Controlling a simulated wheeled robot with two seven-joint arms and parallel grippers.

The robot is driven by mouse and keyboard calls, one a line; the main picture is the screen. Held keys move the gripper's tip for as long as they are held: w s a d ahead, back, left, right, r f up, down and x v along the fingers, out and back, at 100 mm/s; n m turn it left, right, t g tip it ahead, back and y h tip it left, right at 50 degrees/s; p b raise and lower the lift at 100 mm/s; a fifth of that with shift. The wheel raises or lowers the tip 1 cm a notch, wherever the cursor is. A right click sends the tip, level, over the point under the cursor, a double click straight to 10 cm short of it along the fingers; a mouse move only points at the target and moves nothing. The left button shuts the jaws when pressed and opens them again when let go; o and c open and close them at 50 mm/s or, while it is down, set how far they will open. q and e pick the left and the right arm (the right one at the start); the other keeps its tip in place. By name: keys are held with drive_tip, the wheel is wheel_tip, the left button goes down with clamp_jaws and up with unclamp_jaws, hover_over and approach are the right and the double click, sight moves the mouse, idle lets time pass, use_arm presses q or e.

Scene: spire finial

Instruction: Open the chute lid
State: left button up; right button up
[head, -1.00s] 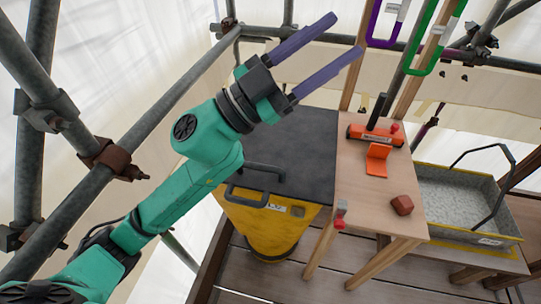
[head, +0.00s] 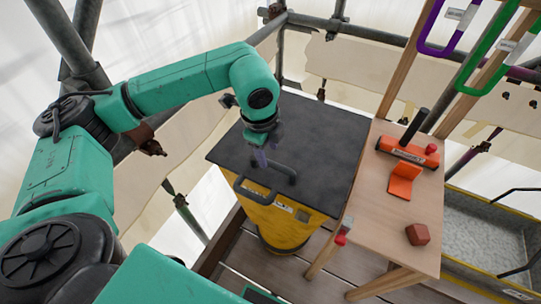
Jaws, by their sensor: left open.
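The yellow chute (head: 276,222) stands at centre with its flat dark lid (head: 325,140) lying shut on top. A dark bar handle (head: 283,172) shows on the lid's near part. A second dark loop handle (head: 254,193) shows at the chute's front edge. My left gripper (head: 261,160) points down over the lid's near left part, beside the bar handle. Its purple-grey fingers are open, seen nearly edge-on, and partly overlap each other. I cannot tell whether they touch the handle. My right gripper does not show.
A wooden bench (head: 382,195) adjoins the lid on the right, bearing an orange tool (head: 408,151), an orange bracket (head: 402,187) and a red-brown block (head: 418,234). A grey tray (head: 480,235) is farther right. Scaffold pipes (head: 60,35) stand left and behind.

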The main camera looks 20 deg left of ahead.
sight(271, 162)
use_arm(q)
drive_tip(key=f, duration=0.4)
drive_tip(key=shift+w+d+f, duration=0.1)
drive_tip(key=shift+w+f, duration=0.15)
drive_tip(key=shift+w, duration=0.15)
clamp_jaws()
drive_tip(key=shift+r, duration=0.1)
idle(0.9)
